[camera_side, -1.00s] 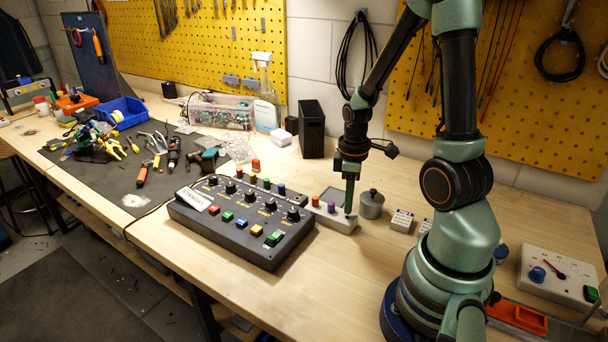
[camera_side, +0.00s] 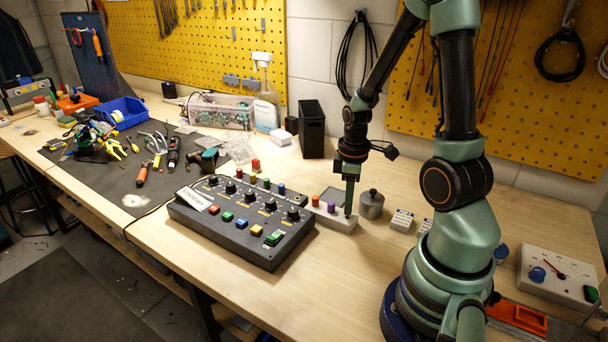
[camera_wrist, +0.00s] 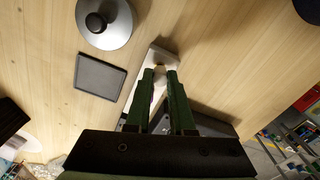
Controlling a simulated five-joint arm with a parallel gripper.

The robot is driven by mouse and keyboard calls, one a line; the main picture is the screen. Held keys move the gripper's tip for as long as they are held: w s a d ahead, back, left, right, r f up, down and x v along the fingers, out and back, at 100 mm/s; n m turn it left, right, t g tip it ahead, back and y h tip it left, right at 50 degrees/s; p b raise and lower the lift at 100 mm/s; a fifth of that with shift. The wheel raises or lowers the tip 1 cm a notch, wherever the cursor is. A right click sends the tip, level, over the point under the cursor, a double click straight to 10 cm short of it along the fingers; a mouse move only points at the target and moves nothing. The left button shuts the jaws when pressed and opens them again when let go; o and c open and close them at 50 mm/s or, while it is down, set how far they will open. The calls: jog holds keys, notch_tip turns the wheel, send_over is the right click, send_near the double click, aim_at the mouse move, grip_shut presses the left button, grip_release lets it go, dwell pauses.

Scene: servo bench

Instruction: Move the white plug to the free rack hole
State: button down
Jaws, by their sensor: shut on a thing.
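The pale grey rack (camera_side: 338,224) stands right of the black control box, with a red plug (camera_side: 315,201) and a purple plug (camera_side: 331,207) upright in it. My gripper (camera_side: 348,213) points straight down at the rack's right end. In the wrist view my gripper (camera_wrist: 160,72) has its green fingertips close together over the pale end of the rack (camera_wrist: 163,53). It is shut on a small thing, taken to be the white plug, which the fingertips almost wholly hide. I cannot tell how deep the plug sits in a hole.
A grey lidded pot (camera_side: 371,204) stands close right of the rack; it also shows in the wrist view (camera_wrist: 104,38). The control box (camera_side: 240,222) with knobs and buttons is close on the left. Small labelled blocks (camera_side: 402,220) stand farther right. The table front is clear.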

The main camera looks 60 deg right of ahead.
jog(key=shift+f, duration=0.7)
dwell(2.0)
jog(key=c, duration=0.7)
grip_release()
jog(key=shift+r, duration=0.1)
jog(key=shift+r, duration=3.4)
jog(key=shift+r, duration=0.1)
jog(key=w+a+r+m+t, duration=0.2)
jog(key=a+r, duration=0.5)
jog(key=a, duration=0.1)
jog(key=w+a+r+m+t, duration=0.2)
jog(key=a+r+t, duration=0.1)
jog(key=a+r, duration=0.4)
jog(key=shift+a+t, duration=0.3)
jog(key=shift+a, duration=0.45)
